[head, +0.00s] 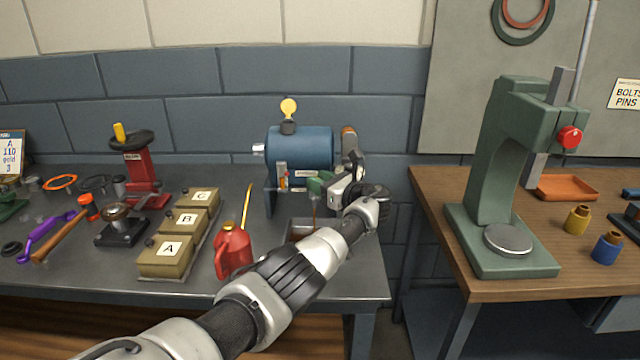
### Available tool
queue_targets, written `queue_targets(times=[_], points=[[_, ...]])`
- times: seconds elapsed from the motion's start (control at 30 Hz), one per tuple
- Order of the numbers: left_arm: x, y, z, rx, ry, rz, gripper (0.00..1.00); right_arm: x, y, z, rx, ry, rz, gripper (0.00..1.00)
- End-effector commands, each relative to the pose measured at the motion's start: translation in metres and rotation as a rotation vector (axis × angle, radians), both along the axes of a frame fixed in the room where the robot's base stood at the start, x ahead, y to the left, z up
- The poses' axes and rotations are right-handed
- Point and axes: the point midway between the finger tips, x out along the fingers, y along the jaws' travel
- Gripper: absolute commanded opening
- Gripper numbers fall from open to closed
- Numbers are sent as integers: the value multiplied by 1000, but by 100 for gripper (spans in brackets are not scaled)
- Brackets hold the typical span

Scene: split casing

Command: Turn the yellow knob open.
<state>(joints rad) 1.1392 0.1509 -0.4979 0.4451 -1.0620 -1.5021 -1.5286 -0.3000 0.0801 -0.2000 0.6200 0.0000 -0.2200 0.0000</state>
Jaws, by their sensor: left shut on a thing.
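The yellow knob (289,106) is a round disc standing upright on a dark neck on top of the blue cylindrical casing (301,148). My left gripper (329,190) is at the casing's lower right front, below and to the right of the knob and clear of it. It is shut on a small green part (317,185). My wrist hides some of the hold. A thin brownish line hangs below the green part, over a small open tray (299,228). My right gripper is not in view.
A red oil can (233,251) stands left of my forearm. Boxes marked A (167,256), B and C stand further left, near a red jack-like stand (140,172) and loose tools. A green press (501,180) stands on the wooden bench at right. Space above the casing is free.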

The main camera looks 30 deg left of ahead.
Motion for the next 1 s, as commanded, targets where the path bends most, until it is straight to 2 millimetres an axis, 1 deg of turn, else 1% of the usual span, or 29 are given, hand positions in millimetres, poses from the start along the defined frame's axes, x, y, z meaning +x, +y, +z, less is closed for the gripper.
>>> queue_targets(times=[0.07,0.1,0.23,0.5,0.6,0.67,0.77,0.9,1.0], points=[[0,1,2,3,-2,-1,9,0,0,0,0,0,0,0],[1,1,2,3,-2,-1,38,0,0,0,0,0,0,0],[0,1,2,2,-2,-1,58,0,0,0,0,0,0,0],[0,0,1,1,-1,-2,59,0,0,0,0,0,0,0],[0,-7,1,1,-1,-3,59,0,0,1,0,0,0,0],[-1,-14,1,0,-1,-5,59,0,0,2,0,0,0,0],[-4,-32,1,0,-2,-5,59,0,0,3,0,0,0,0],[-8,-61,0,0,-1,-6,59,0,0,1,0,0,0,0],[-10,-80,0,0,-2,-4,59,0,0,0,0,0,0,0]])
